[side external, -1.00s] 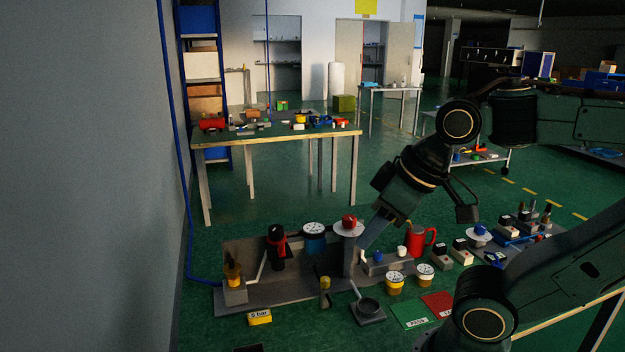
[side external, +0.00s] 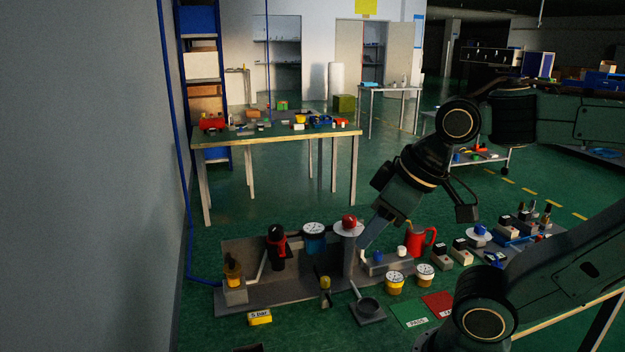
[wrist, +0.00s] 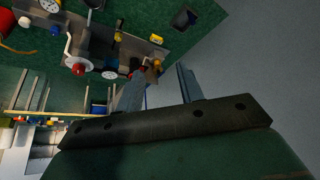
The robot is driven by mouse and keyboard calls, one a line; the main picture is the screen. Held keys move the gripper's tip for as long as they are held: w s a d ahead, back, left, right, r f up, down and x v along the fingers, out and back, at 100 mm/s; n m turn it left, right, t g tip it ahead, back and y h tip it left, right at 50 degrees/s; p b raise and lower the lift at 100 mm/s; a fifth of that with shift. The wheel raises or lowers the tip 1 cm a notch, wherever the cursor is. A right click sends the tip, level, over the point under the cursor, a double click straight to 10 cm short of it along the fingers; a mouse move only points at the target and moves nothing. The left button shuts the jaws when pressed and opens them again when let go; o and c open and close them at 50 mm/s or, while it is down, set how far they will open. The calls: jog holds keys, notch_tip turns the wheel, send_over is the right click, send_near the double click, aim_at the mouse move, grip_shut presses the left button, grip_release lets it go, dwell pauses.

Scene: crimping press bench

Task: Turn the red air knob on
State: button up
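A red knob (side external: 349,221) sits on a white disc (side external: 338,230) on top of a grey post. It shows at the left in the wrist view (wrist: 78,69). A black cylinder with a red part (side external: 279,246) stands left of it on the same bench fixture. I cannot tell for sure which red part is the air knob. My gripper (side external: 363,243) points down just right of the post in the side view, its tips partly unclear. In the wrist view my gripper (wrist: 166,71) has its two fingers apart with nothing between them.
A blue-bodied gauge (side external: 314,235) stands between the cylinder and the post. A yellow-topped unit (side external: 233,273) is at the fixture's left end. A grey wall (side external: 110,200) bounds the left side.

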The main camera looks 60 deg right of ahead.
jog(key=o, duration=0.3)
jog(key=shift+o, duration=0.2)
jog(key=m+g, duration=0.6)
jog(key=m, duration=1.8)
send_over(349, 217)
notch_tip(349, 217, down, 2)
jog(key=shift+f, duration=0.1)
notch_tip(349, 217, down, 14)
jog(key=shift+r, duration=0.15)
